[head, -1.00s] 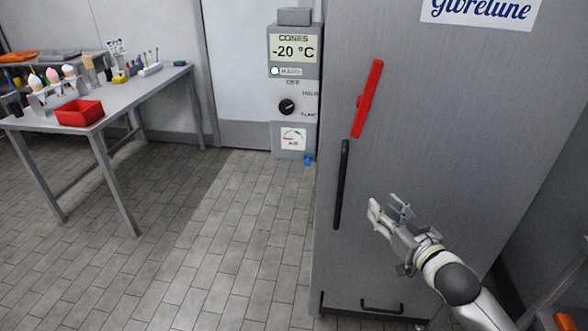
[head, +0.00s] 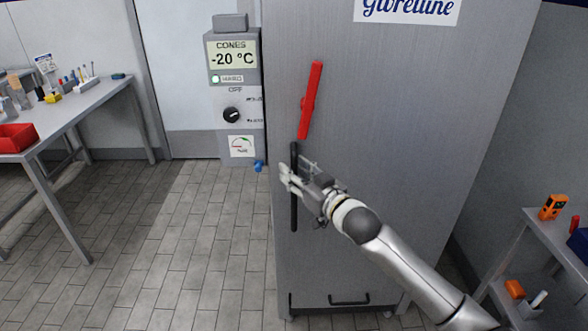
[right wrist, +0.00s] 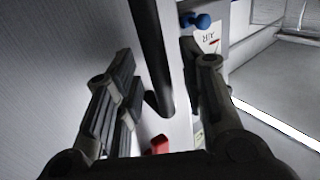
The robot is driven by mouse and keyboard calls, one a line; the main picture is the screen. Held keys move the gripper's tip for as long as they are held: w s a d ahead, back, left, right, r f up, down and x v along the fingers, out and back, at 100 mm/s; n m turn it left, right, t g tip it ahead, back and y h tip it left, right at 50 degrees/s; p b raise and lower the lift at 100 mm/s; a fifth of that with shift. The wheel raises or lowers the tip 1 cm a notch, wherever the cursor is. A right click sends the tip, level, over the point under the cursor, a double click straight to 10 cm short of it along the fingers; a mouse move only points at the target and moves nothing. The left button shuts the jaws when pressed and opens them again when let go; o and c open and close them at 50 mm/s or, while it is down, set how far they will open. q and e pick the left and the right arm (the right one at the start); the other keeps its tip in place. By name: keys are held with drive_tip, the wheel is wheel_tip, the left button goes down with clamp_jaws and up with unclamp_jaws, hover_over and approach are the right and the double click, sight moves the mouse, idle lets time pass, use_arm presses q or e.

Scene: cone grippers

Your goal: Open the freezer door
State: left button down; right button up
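The freezer door (head: 385,110) is a tall grey panel and looks closed. A red lever (head: 310,100) stands slightly tilted near its left edge. Below it is a vertical black bar handle (head: 294,213). My right gripper (head: 297,172) is at the upper part of this handle and hides a bit of it. In the right wrist view the open fingers (right wrist: 163,85) have the black handle (right wrist: 152,55) between them, with a gap on each side. A red piece (right wrist: 159,145), seemingly the lever, shows low between them. My left gripper is not in view.
A grey control box (head: 235,95) reading -20 °C stands left of the freezer. A table with a red bin (head: 15,138) is at the left. A shelf with orange items (head: 553,207) is at the right. The tiled floor left of the freezer is clear.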

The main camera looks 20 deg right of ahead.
drive_tip(key=shift+w+a, duration=0.15)
drive_tip(key=shift+w, duration=0.25)
clamp_jaws()
